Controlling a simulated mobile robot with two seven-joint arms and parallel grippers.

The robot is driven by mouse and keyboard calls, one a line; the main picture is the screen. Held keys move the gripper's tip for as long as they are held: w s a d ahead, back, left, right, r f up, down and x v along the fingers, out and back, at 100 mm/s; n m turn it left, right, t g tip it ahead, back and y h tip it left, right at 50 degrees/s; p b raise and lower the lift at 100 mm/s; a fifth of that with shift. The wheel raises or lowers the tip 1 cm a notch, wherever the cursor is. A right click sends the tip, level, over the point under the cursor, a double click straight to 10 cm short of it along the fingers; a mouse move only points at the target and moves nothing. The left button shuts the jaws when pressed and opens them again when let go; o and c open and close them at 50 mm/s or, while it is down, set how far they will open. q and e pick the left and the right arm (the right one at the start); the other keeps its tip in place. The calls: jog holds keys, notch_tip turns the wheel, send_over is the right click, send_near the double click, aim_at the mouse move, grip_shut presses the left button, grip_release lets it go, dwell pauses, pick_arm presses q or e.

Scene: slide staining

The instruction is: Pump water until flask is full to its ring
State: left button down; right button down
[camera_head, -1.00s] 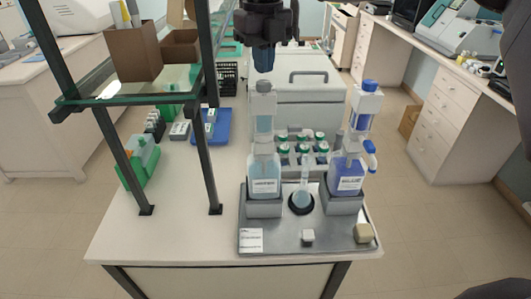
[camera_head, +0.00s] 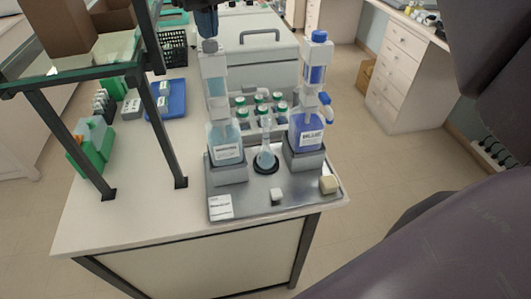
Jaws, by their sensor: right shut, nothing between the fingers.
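A clear bottle with pale blue liquid (camera_head: 226,150) stands in a grey holder at the left of a metal tray (camera_head: 250,207). Its tall pump has a grey cap (camera_head: 210,46). A small flask (camera_head: 266,157) with pale blue liquid in its bulb stands in a black round base right of that bottle. I cannot make out its ring or how the level compares. My right gripper (camera_head: 207,28) points down right above the grey cap, shut and empty; I cannot tell whether it touches the cap. Its upper part is cut off by the top edge. My left gripper is not in view.
A dark blue bottle (camera_head: 308,138) with a blue-capped pump (camera_head: 319,37) stands right of the flask. Several green-capped vials (camera_head: 262,98) stand behind. A dark shelf frame (camera_head: 160,100) rises at the left. Two small blocks sit at the tray's front.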

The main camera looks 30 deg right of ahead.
aim_at(211, 51)
jog(key=shift+f+b, duration=0.4)
jog(key=shift+f, duration=0.65)
jog(key=shift+f+b, duration=0.8)
jog(key=shift+f, duration=0.75)
jog(key=shift+s+f, duration=0.1)
jog(key=shift+f, duration=0.05)
